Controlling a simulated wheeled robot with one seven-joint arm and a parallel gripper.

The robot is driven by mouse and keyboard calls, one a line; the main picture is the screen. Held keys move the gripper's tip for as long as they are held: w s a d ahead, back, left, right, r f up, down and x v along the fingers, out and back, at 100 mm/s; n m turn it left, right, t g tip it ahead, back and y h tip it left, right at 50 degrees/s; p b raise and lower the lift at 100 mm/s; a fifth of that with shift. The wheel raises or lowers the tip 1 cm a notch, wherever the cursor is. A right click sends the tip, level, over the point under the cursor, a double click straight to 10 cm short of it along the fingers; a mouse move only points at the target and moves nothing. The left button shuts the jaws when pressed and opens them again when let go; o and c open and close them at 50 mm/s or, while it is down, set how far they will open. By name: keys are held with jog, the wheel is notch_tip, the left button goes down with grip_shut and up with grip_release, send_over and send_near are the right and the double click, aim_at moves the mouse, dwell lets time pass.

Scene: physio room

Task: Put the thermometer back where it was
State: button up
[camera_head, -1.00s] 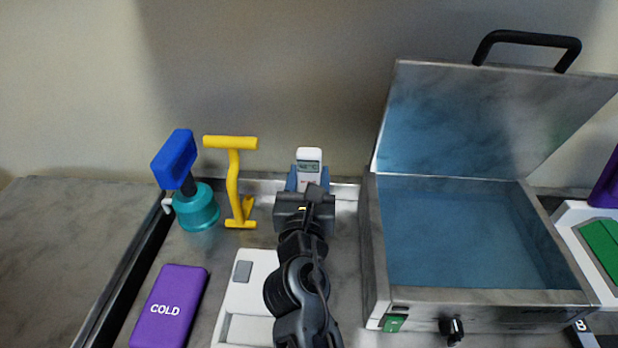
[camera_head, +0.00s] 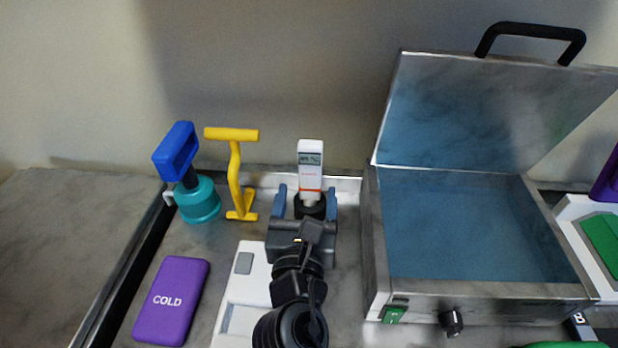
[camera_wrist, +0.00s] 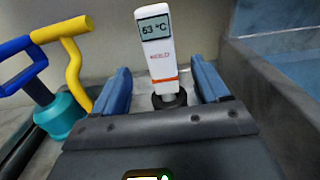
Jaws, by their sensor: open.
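The thermometer (camera_head: 310,168) is white with a grey display and an orange band. It stands upright in a small round black holder (camera_head: 310,206) at the back of the counter. In the wrist view the thermometer (camera_wrist: 158,55) reads 63 °C and its holder (camera_wrist: 170,98) shows below it. My gripper (camera_head: 306,192) is open, with its blue fingers apart in front of the holder. In the wrist view the fingers (camera_wrist: 160,88) show left and right of the thermometer's lower part, with gaps on both sides.
An open steel water bath (camera_head: 455,230) stands close on the right, its lid raised. A yellow handle-shaped tool (camera_head: 236,175) and a teal pot with a blue handle (camera_head: 196,200) stand to the left.

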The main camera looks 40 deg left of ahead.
jog(key=shift+v, duration=2.4)
